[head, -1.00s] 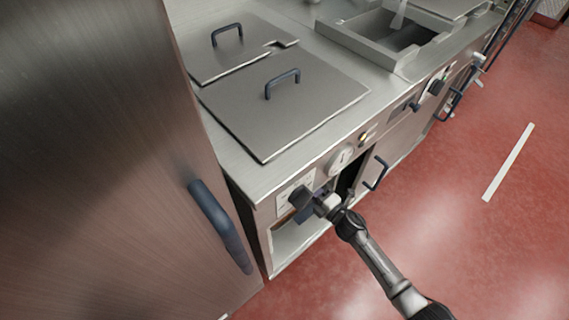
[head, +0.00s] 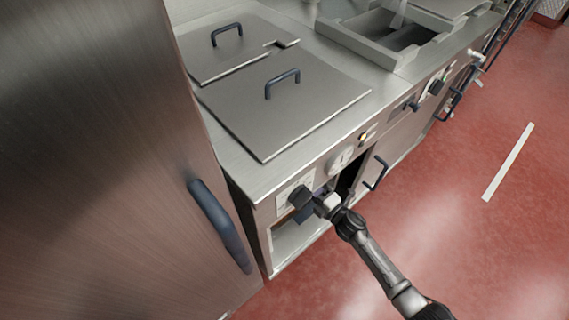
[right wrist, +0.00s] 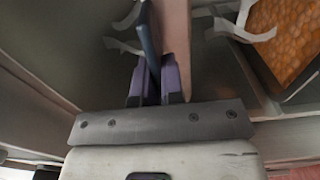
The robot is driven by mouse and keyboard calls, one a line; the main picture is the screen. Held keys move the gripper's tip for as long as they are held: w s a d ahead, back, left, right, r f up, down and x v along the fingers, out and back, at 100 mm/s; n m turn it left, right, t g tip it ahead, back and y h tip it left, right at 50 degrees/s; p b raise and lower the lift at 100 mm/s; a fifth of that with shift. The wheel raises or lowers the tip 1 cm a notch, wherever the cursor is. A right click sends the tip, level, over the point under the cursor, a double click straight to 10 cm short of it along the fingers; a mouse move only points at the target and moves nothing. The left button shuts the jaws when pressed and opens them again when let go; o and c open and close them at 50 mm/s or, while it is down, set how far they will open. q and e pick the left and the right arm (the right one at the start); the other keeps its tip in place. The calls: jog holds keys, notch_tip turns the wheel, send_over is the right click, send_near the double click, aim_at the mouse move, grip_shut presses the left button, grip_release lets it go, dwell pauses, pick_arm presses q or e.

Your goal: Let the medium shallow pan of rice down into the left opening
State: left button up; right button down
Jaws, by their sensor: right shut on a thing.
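My right gripper (right wrist: 155,85) is shut on a thin dark blue bar (right wrist: 149,35), with its purple fingers on either side. In the head view my right arm reaches to the counter front, and the gripper (head: 308,210) is partly hidden there. An orange, grainy filling (right wrist: 290,38) shows in the upper right of the right wrist view, with white curved handles nearby. I cannot tell whether it is the pan of rice. In the head view an open well (head: 405,38) is at the back right. I cannot tell which opening is the left one. My left gripper is not in view.
Two closed steel lids (head: 290,105) (head: 220,58) with blue handles cover the near counter. A tall steel cabinet (head: 90,150) stands close on the left. An open compartment (head: 292,240) is under the counter.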

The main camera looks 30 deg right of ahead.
jog(key=shift+s+r+p, duration=0.2)
jog(key=shift+r+p, duration=0.1)
jog(key=shift+r, duration=0.1)
jog(key=shift+s, duration=0.1)
jog(key=p+v, duration=0.4)
jog(key=v, duration=3)
jog(key=shift+p, duration=0.4)
jog(key=shift+d, duration=0.2)
